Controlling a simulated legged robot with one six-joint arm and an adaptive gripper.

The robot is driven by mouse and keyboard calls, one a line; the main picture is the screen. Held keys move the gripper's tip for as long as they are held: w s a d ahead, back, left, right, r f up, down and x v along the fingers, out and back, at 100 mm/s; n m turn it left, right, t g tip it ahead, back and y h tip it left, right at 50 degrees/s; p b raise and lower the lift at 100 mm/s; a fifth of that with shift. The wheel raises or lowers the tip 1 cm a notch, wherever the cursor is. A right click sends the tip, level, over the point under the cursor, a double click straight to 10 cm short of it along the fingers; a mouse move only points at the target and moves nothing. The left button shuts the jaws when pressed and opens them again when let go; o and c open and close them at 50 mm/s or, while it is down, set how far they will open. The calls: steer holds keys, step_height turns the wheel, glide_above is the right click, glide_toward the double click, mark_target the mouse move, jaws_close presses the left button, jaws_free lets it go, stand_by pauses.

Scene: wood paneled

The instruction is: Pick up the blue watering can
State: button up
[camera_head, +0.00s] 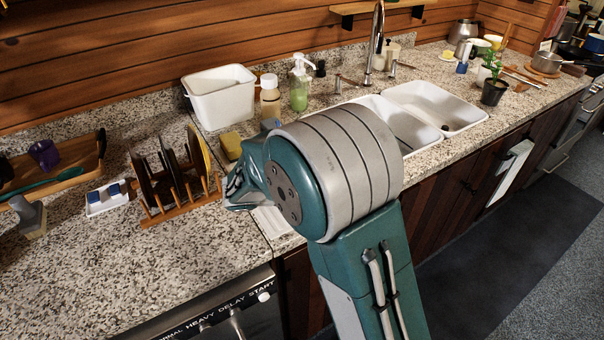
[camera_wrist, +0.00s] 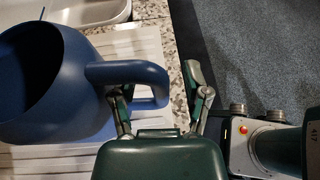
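The blue watering can (camera_wrist: 55,95) fills the left of the wrist view, with its round opening facing the camera. Its loop handle (camera_wrist: 130,72) reaches right, into the space between my fingers. My gripper (camera_wrist: 157,82) is open, with one finger at the inside of the handle loop and the other apart on its right. The left fingertip is partly hidden by the handle, so contact cannot be told. In the head view my arm hides nearly all of the can; a small blue patch shows above the wrist, too little to identify.
A white ribbed drainboard (camera_wrist: 140,45) lies under the can. A wooden dish rack (camera_head: 180,185), a yellow sponge (camera_head: 231,145), a white bin (camera_head: 220,97) and a green soap bottle (camera_head: 300,85) stand near my arm. The double sink (camera_head: 435,105) is to the right.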

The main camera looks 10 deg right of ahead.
steer(key=c, duration=0.5)
steer(key=shift+a, duration=0.15)
jaws_close()
steer(key=shift+a, duration=0.2)
steer(key=shift+d+r, duration=0.15)
steer(key=shift+r, duration=0.3)
step_height(320, 180, up, 2)
steer(key=shift+r, duration=0.2)
steer(key=s+a+r, duration=0.7)
steer(key=a+r, duration=0.2)
steer(key=a, duration=0.3)
steer(key=shift+s+r, duration=0.15)
steer(key=shift+r, duration=0.25)
